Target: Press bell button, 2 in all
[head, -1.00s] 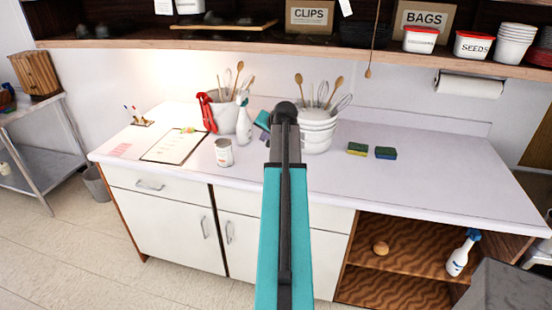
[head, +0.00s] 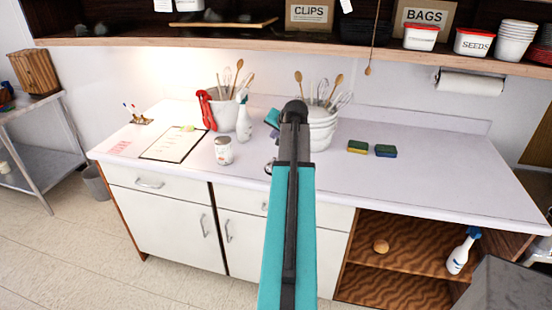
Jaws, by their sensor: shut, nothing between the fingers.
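A small silvery round thing, probably the bell (head: 269,166), shows on the counter just left of my arm. My arm covers part of it, and I cannot make out its button. My teal and black arm reaches up across the middle of the head view. A small teal part, apparently also of my arm, shows left of its dark joint. My gripper's fingers are hidden behind the arm, so I cannot see how they stand to the bell.
Two sponges (head: 358,147) (head: 386,151) lie right of the arm. A shelf (head: 200,38) overhangs the back. The counter's right is clear.

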